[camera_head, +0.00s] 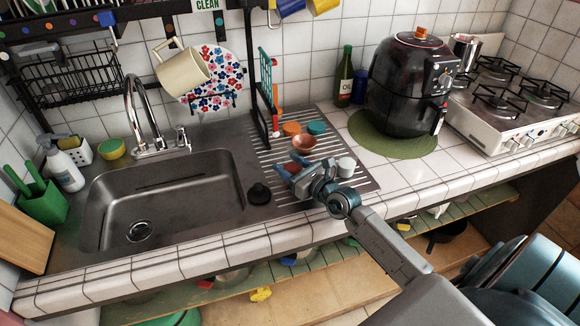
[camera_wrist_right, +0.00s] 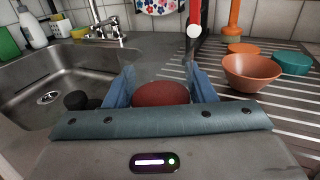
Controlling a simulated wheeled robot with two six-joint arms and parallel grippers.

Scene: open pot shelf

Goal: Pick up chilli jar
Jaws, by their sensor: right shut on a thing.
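My right gripper (camera_head: 291,168) reaches over the ribbed steel drainboard, right of the sink. In the right wrist view its two blue fingers stand on either side of a dark red, round-topped thing (camera_wrist_right: 160,93), which I take for the chilli jar. The gripper is shut on it. Its lower part is hidden behind the gripper body, so I cannot tell whether it touches the drainboard. No label shows. My left gripper is not in view.
An orange-brown bowl (camera_wrist_right: 252,72) stands close right of the gripper, with a teal bowl (camera_wrist_right: 291,63) beyond. A white cup (camera_head: 346,166) is to the right. The rack's dark upright (camera_head: 256,90) rises behind. A black plug (camera_head: 259,194) lies near the sink (camera_head: 160,205).

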